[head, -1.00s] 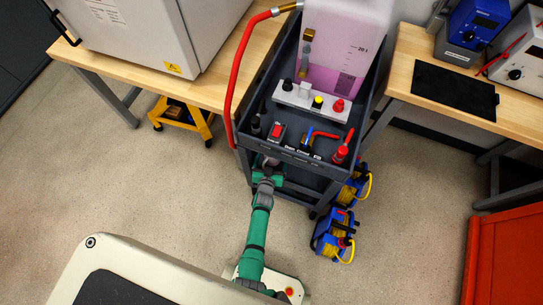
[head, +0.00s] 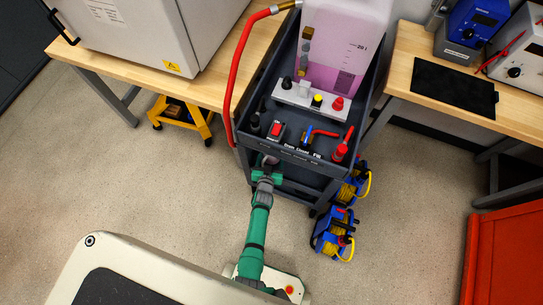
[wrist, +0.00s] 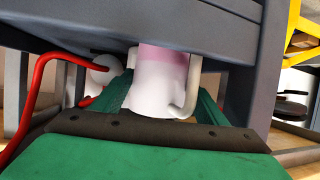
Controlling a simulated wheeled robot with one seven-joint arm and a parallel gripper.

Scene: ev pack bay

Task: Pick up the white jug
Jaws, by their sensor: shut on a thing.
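The white jug (wrist: 165,85) shows in the wrist view, with a pink upper part and a pale handle on its right side. My gripper (wrist: 165,108) is shut on it, with green fingers on either side of its body. The jug's top is hidden behind the dark edge of the cart above. In the head view my gripper (head: 266,176) is at the near side of the cart, below its top tray. The tray hides most of the jug there.
The grey cart (head: 290,153) carries a large tank of pink liquid (head: 335,75) with a red hose (head: 237,85). Blue and yellow reels (head: 333,235) stand right of my arm. A yellow trolley (head: 182,122) is left under a bench. Floor at left is clear.

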